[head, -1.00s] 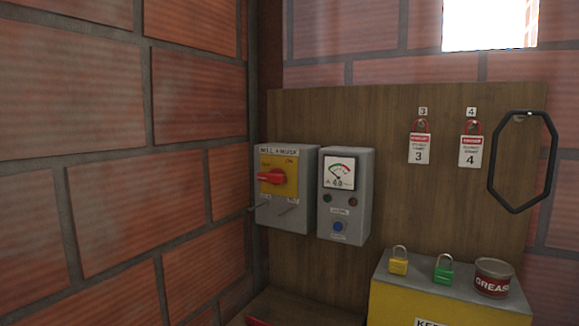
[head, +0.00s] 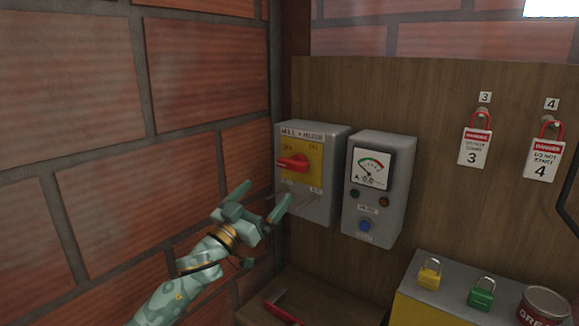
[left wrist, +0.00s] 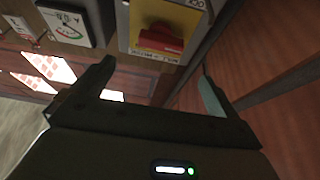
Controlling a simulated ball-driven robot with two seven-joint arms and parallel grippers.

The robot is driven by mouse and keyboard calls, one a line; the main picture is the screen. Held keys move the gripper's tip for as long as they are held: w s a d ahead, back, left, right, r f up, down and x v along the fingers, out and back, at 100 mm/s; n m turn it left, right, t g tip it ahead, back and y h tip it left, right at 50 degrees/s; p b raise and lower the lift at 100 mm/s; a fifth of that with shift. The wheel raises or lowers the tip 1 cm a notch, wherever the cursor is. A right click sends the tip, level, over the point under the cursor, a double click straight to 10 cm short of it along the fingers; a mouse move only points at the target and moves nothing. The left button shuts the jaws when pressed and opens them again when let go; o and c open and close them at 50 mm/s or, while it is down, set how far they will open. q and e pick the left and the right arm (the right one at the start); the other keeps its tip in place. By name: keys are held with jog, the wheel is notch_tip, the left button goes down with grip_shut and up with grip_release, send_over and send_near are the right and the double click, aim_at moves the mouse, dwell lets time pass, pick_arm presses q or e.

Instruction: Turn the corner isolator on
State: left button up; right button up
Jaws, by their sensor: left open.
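The corner isolator is a grey box (head: 318,146) on the wooden board beside the brick corner, with a yellow plate (head: 313,163) and a red rotary handle (head: 292,162). The handle lies roughly level and points left, toward the OFF side. In the left wrist view the red handle (left wrist: 160,41) shows ahead of the fingers. My left gripper (head: 264,196) is open and empty, below and left of the handle, not touching it. It also shows in the left wrist view (left wrist: 155,88). My right gripper is not in view.
A grey meter box (head: 380,190) stands close on the isolator's right. Danger tags (head: 474,147) hang further right. A yellow padlock (head: 429,274), a green padlock (head: 482,293) and a grease tin (head: 543,306) sit on a yellow box. The brick wall (head: 120,200) is close on the left.

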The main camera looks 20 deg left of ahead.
aim_at(289, 166)
pick_arm(q)
jog(key=x, duration=1)
jog(key=shift+w, duration=0.35)
jog(key=c, duration=1)
